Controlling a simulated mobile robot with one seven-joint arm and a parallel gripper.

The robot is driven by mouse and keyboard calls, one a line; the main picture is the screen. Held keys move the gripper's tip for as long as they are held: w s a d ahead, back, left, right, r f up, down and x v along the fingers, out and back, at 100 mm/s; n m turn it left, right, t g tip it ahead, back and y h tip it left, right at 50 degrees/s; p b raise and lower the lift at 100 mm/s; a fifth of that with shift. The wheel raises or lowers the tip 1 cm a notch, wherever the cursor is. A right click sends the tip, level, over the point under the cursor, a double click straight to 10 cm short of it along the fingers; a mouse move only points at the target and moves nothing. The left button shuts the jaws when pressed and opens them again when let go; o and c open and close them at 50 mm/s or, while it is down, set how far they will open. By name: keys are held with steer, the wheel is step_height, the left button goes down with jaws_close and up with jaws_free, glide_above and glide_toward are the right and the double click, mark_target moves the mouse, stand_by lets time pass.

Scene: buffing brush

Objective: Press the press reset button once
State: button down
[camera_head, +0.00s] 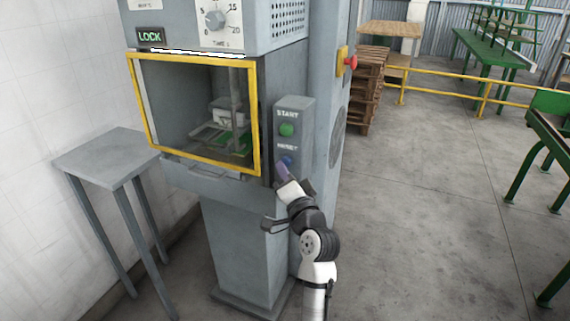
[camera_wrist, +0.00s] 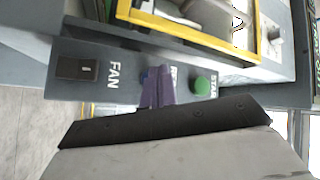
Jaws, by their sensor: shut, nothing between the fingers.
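The blue reset button (camera_head: 286,161) is on the grey control panel (camera_head: 301,114) at the right of the press, below the green start button (camera_head: 287,130). In the wrist view the blue button (camera_wrist: 144,76) is mostly hidden behind my purple fingers, beside the green button (camera_wrist: 201,86). My gripper (camera_head: 282,170) is shut and empty, its fingertips right at the reset button. The wrist view shows my gripper (camera_wrist: 160,72) over the button's label. I cannot tell whether the tips touch the button or whether it is pushed in.
The press has a yellow-framed window (camera_head: 256,120), a lit green LOCK sign (camera_head: 150,37) and a dial (camera_head: 215,19). A black switch (camera_wrist: 78,69) marked FAN is on the same panel. A red button (camera_head: 351,62) is on the press's side.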

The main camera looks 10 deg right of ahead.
steer(key=shift+w+d, duration=0.25)
steer(key=shift+w, duration=0.2)
stand_by(0.8)
steer(key=shift+s, duration=0.15)
steer(key=shift+s+a, duration=0.45)
steer(key=shift+s, duration=0.2)
steer(key=shift+s+a+p, duration=0.2)
steer(key=shift+s+a, duration=0.2)
steer(key=shift+s, duration=0.35)
steer(key=shift+s+a+p, duration=0.15)
steer(key=shift+s+a, duration=0.3)
steer(key=shift+s, duration=0.25)
steer(key=shift+s+a+p, duration=0.2)
steer(key=shift+s+a, duration=0.2)
steer(key=shift+s, duration=0.35)
